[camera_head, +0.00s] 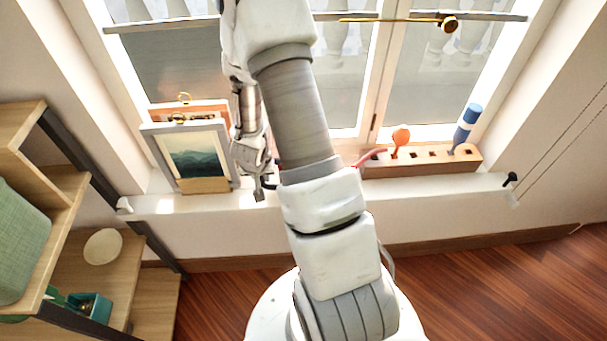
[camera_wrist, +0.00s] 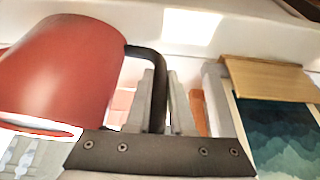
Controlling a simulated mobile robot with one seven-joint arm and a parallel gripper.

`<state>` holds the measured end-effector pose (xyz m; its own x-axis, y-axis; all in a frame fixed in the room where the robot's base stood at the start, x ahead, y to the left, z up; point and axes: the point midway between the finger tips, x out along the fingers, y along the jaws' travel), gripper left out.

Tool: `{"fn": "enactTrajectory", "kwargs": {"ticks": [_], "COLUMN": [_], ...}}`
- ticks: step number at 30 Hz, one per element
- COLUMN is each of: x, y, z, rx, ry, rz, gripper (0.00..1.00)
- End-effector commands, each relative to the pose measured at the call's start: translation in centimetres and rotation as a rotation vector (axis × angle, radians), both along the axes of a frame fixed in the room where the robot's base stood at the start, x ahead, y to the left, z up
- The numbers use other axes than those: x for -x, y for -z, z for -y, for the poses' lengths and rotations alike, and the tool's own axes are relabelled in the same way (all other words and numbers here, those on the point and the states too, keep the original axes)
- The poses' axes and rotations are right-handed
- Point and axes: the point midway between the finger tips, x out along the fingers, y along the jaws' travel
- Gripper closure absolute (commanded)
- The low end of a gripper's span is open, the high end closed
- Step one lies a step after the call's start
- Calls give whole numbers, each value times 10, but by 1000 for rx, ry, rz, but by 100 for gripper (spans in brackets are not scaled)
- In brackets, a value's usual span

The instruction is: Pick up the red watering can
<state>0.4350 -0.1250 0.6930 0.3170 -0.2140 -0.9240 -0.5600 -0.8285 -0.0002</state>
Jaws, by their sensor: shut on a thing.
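The red watering can (camera_wrist: 58,72) fills the left of the wrist view, with a black handle (camera_wrist: 158,110) on its right side. My gripper (camera_wrist: 163,82) has its grey fingers shut on this handle. In the head view my arm hides most of the can. Only a slim red part (camera_head: 371,157), apparently its spout, shows right of the arm above the sill. I cannot tell whether the can touches the sill.
Framed pictures (camera_head: 193,158) stand left of the arm on the white windowsill (camera_head: 150,205). A wooden holder (camera_head: 425,163) with an orange-red item (camera_head: 401,137) and a blue item (camera_head: 466,125) stands to the right. A wooden shelf (camera_head: 65,200) is at far left.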

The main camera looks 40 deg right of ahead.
Motion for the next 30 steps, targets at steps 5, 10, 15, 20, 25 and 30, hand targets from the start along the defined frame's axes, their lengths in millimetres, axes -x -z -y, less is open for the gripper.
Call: {"fn": "enactTrajectory", "kwargs": {"ticks": [5,10,15,20,25,30], "x": [0,-1,-1,-1,-2,16], "y": [0,-1,-4,-17,-42,-57], "z": [0,1,0,0,0,21], "rx": [0,2,2,2,4,4], "ry": [0,-1,-1,-3,-3,6], "rz": [0,2,2,3,4,4], "gripper": [100,100,100,100,100,100]}}
